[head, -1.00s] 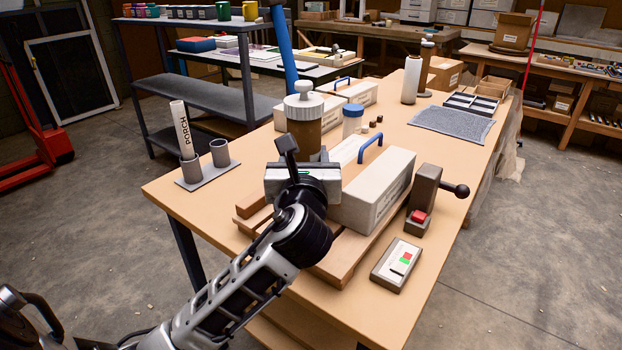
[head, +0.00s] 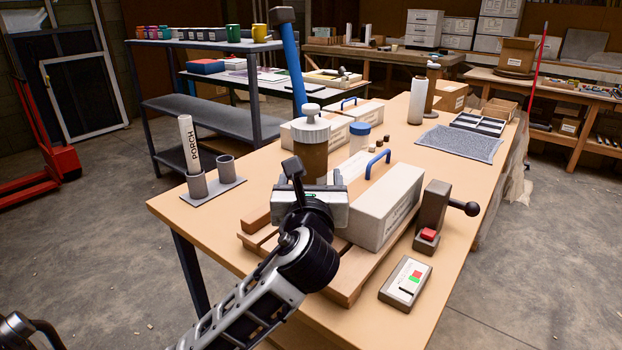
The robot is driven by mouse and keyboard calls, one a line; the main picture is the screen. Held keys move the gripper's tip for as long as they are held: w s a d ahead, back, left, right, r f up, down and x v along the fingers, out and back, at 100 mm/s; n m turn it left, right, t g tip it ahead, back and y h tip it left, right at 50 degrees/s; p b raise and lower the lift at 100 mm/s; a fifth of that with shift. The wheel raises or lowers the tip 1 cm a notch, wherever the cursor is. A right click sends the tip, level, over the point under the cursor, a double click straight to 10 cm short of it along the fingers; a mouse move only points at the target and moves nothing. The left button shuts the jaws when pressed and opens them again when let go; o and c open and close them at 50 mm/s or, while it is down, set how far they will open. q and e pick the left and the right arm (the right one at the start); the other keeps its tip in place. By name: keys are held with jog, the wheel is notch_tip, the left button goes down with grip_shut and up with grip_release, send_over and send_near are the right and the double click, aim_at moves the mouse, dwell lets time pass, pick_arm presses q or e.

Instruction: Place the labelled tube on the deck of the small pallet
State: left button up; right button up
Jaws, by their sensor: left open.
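The labelled tube (head: 190,147) is white with "PORCH" printed down its side. It stands slightly tilted in the left cup of a grey two-cup holder (head: 213,189) on the table's left part; the right cup looks empty. The small pallet (head: 258,222) is a brown slatted wooden deck near the table's front edge. A long pale box with a blue handle (head: 385,205) rests on its right part. My left gripper (head: 315,172) is open over the pallet, left of this box and well right of the tube. My arm hides much of the deck. My right gripper is out of view.
A brown jar with a pale lid (head: 311,138) and a blue-capped jar (head: 359,138) stand behind my gripper. A lever press (head: 432,215) and a button box (head: 406,283) are at the right. Bare tabletop lies between the holder and the pallet.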

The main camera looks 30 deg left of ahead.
pick_arm(q)
jog(key=v, duration=1.2)
jog(key=shift+r, duration=0.1)
jog(key=s+f+n+g+h, duration=0.4)
jog(key=f+n+g+h, duration=0.15)
jog(key=f+n, duration=0.8)
jog(key=s+d+f+n+g+h, duration=0.4)
jog(key=s+f+n+g, duration=0.2)
jog(key=s+f+n, duration=0.8)
jog(key=w+d+f+t+h, duration=0.3)
jog(key=w+d+t, duration=0.2)
jog(key=w, duration=0.3)
jog(key=shift+w+d+f+t, duration=0.25)
jog(key=shift+f+t, duration=0.15)
jog(key=shift+t, duration=0.35)
